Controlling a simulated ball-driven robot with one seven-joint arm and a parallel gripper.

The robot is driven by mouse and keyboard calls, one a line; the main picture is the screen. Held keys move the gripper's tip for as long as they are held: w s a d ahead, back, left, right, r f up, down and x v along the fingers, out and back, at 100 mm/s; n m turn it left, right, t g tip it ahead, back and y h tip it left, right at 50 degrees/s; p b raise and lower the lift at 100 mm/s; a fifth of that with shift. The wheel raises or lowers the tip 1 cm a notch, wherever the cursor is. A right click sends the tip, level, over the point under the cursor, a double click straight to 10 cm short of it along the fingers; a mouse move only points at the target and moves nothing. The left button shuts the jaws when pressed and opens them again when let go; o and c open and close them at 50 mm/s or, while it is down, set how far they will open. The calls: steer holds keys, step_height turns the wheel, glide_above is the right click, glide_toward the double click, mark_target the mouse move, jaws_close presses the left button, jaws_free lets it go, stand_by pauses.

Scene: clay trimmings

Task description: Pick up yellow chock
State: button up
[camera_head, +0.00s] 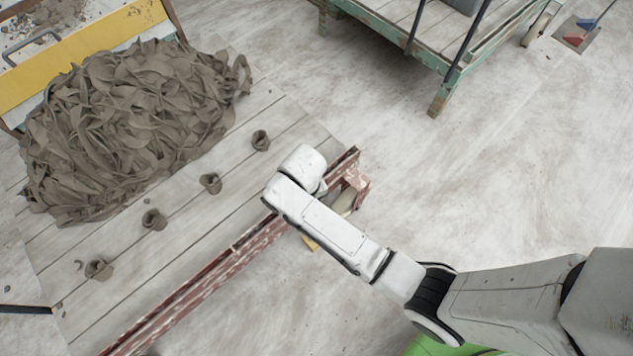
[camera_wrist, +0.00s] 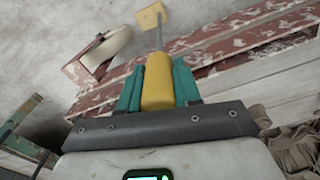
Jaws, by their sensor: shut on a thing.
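The yellow chock (camera_wrist: 157,82) is between the two teal fingers of my gripper (camera_wrist: 158,68) in the wrist view. The fingers are closed against both sides of its thick yellow part. A thin grey rod runs from it to a small yellow square plate (camera_wrist: 150,16). In the head view only a small yellow piece (camera_head: 309,243) shows below my forearm, beside the red rail. My gripper is hidden behind my arm there. I cannot tell whether the chock touches the floor.
A worn red rail (camera_head: 217,270) runs along the plank platform's edge, with a pale wheel (camera_wrist: 108,48) at its end. A clay trimmings heap (camera_head: 130,125) and several small clay cups lie on the planks. A green-framed cart (camera_head: 437,98) stands behind.

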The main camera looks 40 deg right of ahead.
jaws_close()
stand_by(0.8)
